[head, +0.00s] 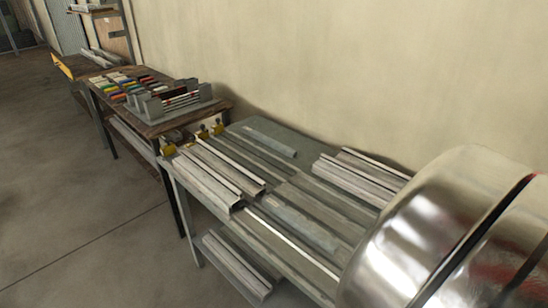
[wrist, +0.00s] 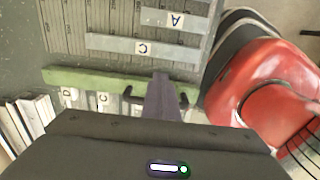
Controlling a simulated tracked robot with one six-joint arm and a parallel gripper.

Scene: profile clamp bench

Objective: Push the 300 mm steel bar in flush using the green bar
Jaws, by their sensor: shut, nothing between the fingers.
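In the wrist view the green bar (wrist: 95,80) lies crosswise, left of and behind my gripper (wrist: 161,78). My gripper is shut with nothing between its fingers, and its tip overlaps the bar's right part in the picture. I cannot tell whether they touch. Beyond the green bar lie a longer pale steel bar (wrist: 115,43) with a C label and a shorter one (wrist: 155,17) with an A label. I cannot tell which bar is the 300 mm one. More labelled bar ends (wrist: 103,98) show on the near side of the green bar, partly hidden by my gripper.
A red rounded object (wrist: 262,80) with black parts stands at the right of the wrist view. In the head view, long metal profiles (head: 215,172) lie on a bench along the wall. A wooden table (head: 150,128) beyond holds coloured blocks and a grey fixture (head: 172,103). Floor at left is clear.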

